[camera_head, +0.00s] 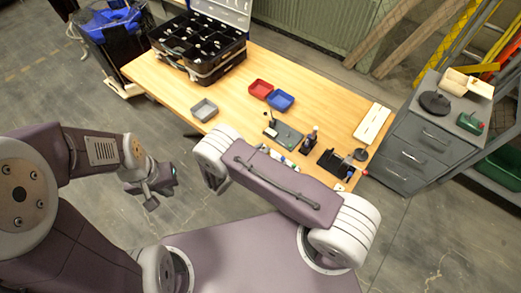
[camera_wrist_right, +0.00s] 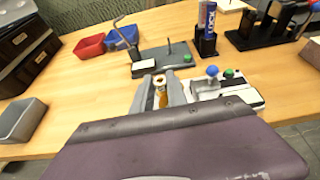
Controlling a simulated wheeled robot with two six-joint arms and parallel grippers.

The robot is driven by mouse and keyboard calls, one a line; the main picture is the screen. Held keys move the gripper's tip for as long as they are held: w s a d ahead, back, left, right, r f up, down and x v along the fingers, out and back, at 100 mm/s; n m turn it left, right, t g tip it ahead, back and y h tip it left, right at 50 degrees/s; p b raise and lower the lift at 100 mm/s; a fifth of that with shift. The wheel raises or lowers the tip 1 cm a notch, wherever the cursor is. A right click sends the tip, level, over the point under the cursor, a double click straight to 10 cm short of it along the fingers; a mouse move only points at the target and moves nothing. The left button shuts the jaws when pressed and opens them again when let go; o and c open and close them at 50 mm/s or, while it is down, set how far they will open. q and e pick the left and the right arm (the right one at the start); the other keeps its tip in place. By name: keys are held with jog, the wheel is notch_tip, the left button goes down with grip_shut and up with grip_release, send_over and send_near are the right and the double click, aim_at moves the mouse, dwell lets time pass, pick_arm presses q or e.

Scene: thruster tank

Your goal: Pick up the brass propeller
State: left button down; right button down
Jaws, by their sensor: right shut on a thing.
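A small brass-coloured piece, which looks like the brass propeller (camera_wrist_right: 162,97), sits between the fingers of my right gripper (camera_wrist_right: 160,90) in the right wrist view. The gripper is shut on it. The fingers hide most of its shape. In the head view my right arm covers this gripper and the piece. Whether the piece touches the table cannot be told. My left gripper (camera_head: 160,182) hangs to the left of the table, over the floor, away from the work items; its finger gap is not clear.
The wooden table (camera_head: 330,103) carries a grey fixture plate (camera_wrist_right: 155,60) with a post, a white block with blue and green knobs (camera_wrist_right: 225,85), red (camera_head: 261,89), blue (camera_head: 280,101) and grey bins (camera_head: 204,110), and a black compartment case (camera_head: 200,45). A grey drawer cabinet (camera_head: 420,140) stands right.

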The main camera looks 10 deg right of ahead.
jog(key=s+d+r+p, duration=0.3)
jog(key=d+r+p, duration=0.5)
jog(key=d, duration=0.3)
jog(key=shift+s+d+r+p, duration=0.15)
jog(key=shift+s+d+p, duration=0.2)
jog(key=shift+p, duration=0.35)
